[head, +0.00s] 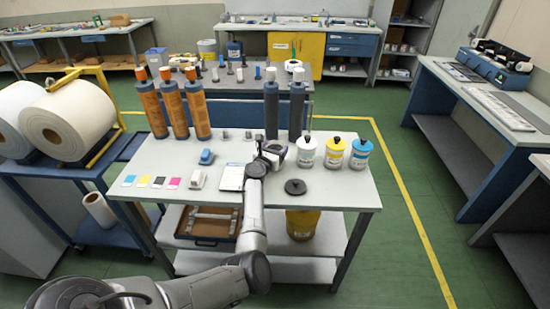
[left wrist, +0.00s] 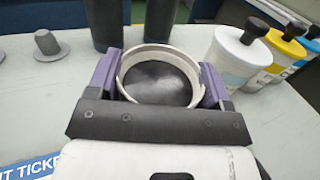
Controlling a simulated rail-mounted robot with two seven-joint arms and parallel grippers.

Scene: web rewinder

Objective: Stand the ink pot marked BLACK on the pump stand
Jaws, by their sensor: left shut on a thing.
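My left gripper (head: 273,152) is over the middle of the white work table (head: 330,192). In the left wrist view, its purple fingers (left wrist: 160,85) are shut on both sides of an open round pot (left wrist: 158,52) with a pale rim and black contents. In the head view the gripper mostly hides this pot, and no BLACK marking is readable. A black disc with a knob (head: 295,187), like a pot lid, lies on the table near the gripper. I cannot pick out the pump stand for certain. My right gripper is not in view.
Lidded white (head: 307,150), yellow (head: 334,152) and cyan (head: 360,154) pots stand to the right. Dark rollers (head: 271,108) stand behind. A white sheet (head: 231,177) and a blue tool (head: 207,157) lie to the left. The table's front right is clear.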

